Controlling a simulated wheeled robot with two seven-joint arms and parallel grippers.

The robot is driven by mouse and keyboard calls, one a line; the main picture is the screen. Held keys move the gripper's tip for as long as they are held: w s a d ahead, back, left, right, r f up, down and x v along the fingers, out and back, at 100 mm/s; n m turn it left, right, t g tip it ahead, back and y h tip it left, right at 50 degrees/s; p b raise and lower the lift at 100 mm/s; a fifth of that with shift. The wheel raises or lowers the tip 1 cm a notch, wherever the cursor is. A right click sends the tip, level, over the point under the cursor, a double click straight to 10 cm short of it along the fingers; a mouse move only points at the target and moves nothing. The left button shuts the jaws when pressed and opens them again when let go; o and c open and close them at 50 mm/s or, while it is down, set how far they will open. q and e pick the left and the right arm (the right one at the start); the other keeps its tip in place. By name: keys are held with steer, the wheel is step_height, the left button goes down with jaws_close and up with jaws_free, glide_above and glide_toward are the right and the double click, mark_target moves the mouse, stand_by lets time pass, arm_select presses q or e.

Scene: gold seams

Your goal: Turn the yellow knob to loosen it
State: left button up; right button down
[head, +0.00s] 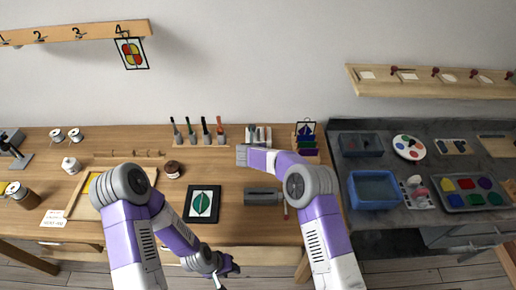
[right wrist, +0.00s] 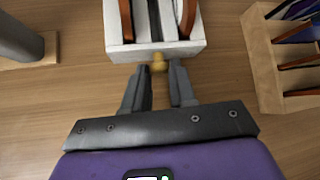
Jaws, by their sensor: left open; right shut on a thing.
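The small yellow knob (right wrist: 159,63) sticks out of the front of a white block (right wrist: 155,48) in the right wrist view. The block holds upright grey and brown pieces; it also shows at the back of the bench in the head view (head: 258,142). My right gripper (right wrist: 159,76) is shut on the knob, one finger on each side of it. In the head view the knob is too small to make out. My left gripper (head: 232,268) is open and empty, low in front of the bench's front edge.
A wooden rack (right wrist: 263,75) stands to the right of the block. A grey post (right wrist: 18,42) on a wooden base is to its left. A framed leaf picture (head: 202,204) and a grey tool (head: 262,196) lie on the bench. A blue tub (head: 374,190) stands on the dark counter.

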stand_by(0.4)
steer(key=c, duration=1.2)
jaws_free()
steer(key=shift+v, duration=3.8)
steer(key=shift+o, duration=0.5)
